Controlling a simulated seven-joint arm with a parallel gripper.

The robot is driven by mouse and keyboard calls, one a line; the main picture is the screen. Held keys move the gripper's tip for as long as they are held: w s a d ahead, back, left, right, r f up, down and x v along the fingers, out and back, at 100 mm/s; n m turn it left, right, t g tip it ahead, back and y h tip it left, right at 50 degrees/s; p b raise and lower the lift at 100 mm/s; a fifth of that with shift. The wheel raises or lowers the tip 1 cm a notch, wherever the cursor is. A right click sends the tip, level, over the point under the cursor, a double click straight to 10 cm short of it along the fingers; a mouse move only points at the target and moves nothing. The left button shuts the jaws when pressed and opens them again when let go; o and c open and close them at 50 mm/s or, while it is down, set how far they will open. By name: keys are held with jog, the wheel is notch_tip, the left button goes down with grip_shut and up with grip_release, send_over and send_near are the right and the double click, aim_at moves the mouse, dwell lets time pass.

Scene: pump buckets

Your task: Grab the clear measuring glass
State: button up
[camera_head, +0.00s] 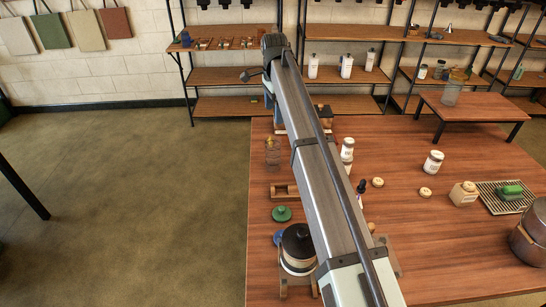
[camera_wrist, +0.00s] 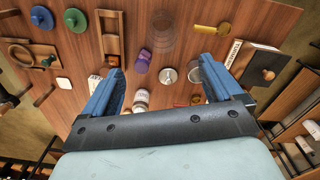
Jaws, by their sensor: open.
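A clear, see-through glass stands on the brown table near its left edge in the head view (camera_head: 272,157). It seems to be the faint round outline in the wrist view (camera_wrist: 166,38), just beyond the gap between the fingertips. A similar clear vessel (camera_head: 451,94) stands on the raised side table; I cannot read markings on either. My gripper (camera_wrist: 163,66) has its blue fingers spread wide, with nothing held between them. It is above the table, apart from the glass. In the head view my arm mostly hides it.
A gold-coloured item (camera_wrist: 212,28) and a wooden frame (camera_wrist: 110,38) flank the glass. A purple-topped bottle (camera_wrist: 143,62) and a metal-topped jar (camera_wrist: 168,76) are close below it. A green disc (camera_head: 282,213) lies nearer me.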

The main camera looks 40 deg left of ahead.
send_over(274, 141)
jog(key=s+d, duration=0.2)
notch_tip(274, 141, down, 8)
jog(key=shift+a+f, duration=0.15)
jog(key=shift+f, duration=2.65)
jog(key=c, duration=1.6)
jog(key=shift+o, duration=0.2)
